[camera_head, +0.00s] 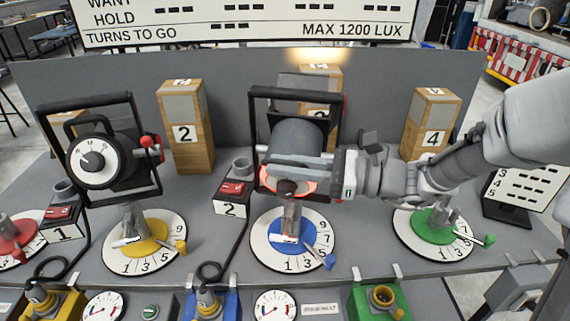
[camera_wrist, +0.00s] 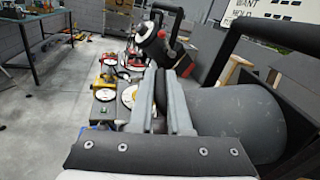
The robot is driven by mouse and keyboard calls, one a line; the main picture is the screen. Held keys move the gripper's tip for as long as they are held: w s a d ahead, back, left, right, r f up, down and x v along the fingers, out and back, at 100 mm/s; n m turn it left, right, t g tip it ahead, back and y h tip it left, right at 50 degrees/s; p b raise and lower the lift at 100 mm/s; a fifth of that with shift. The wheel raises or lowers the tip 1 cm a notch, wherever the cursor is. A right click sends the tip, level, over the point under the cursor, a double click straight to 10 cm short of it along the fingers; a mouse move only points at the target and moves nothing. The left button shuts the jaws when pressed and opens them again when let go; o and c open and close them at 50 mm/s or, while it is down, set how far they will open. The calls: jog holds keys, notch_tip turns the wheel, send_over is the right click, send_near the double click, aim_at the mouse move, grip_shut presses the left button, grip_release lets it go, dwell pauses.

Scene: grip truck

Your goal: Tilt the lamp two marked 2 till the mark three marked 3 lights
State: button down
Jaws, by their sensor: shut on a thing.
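Lamp two (camera_head: 297,138) is a grey cylinder in a black square yoke, standing over the blue dial (camera_head: 273,226). A box marked 2 (camera_head: 232,208) sits beside its base. My gripper (camera_head: 272,172) reaches across the lamp's near end from the right. Its fingers are closed on a dark bar of the lamp, which shows between them in the wrist view (camera_wrist: 161,92). A reddish glow shows around the lamp's near end. Mark three (camera_head: 325,76) is a wooden block behind the lamp, mostly hidden by it. A warm patch of light falls above and on its top.
Lamp one (camera_head: 97,160) stands left over the yellow dial (camera_head: 146,237). Wooden blocks marked 2 (camera_head: 184,133) and 4 (camera_head: 434,138) flank mark three. A green dial (camera_head: 437,227) lies under my arm. A sign board (camera_head: 245,25) hangs behind. Black cables lie between the lamps.

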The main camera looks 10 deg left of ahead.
aim_at(289, 142)
jog(key=p, duration=0.1)
jog(key=r+m+p, duration=0.1)
jog(key=p, duration=0.1)
jog(key=shift+w+r, duration=0.2)
jog(key=shift+r, duration=0.1)
jog(key=w+r+m+p, duration=0.1)
jog(key=p, duration=0.3)
jog(key=shift+r+m+p, duration=0.2)
jog(key=shift+m+p, duration=0.1)
jog(key=shift+p, duration=0.05)
jog(key=shift+w+r+m+p, duration=0.2)
jog(key=shift+w+m+p, duration=0.2)
jog(key=shift+m+p, duration=0.55)
jog(key=shift+n, duration=0.25)
jog(key=c, duration=0.9)
grip_release()
jog(key=shift+o, duration=0.2)
jog(key=shift+d, duration=0.1)
jog(key=d, duration=1.7)
jog(key=shift+s+d+b, duration=0.15)
jog(key=shift+s+b, duration=0.1)
jog(key=shift+b, duration=0.1)
